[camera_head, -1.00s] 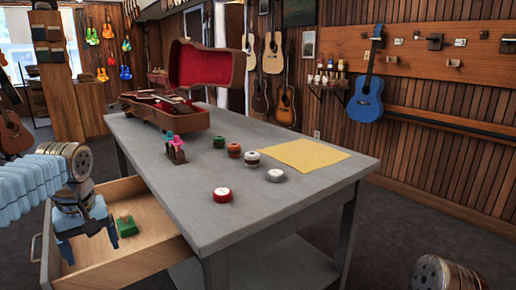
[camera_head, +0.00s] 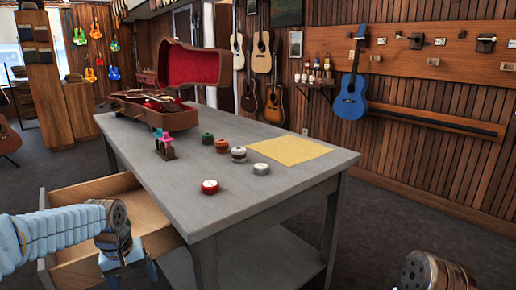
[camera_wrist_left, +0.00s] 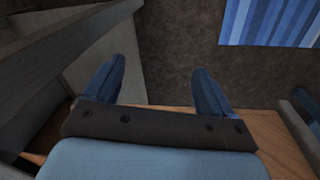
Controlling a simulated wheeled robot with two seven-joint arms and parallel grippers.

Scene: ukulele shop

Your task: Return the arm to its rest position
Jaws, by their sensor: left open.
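My left arm comes in from the left in the head view, and its gripper (camera_head: 128,276) hangs low in front of the open wooden drawer (camera_head: 92,187). In the left wrist view the gripper (camera_wrist_left: 160,75) has its two blue fingers wide apart, with nothing between them. Beyond the fingers lie dark floor and a pale grey surface; a wooden edge (camera_wrist_left: 268,135) passes just behind the fingers. Part of my right arm shows at the bottom right of the head view, but its gripper is out of view.
The grey table (camera_head: 205,255) stands right of my left gripper. On it are an open instrument case (camera_head: 160,118), a yellow cloth (camera_head: 290,150), a red-and-white round piece (camera_head: 210,187) and several other small pieces. Open floor lies right of the table.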

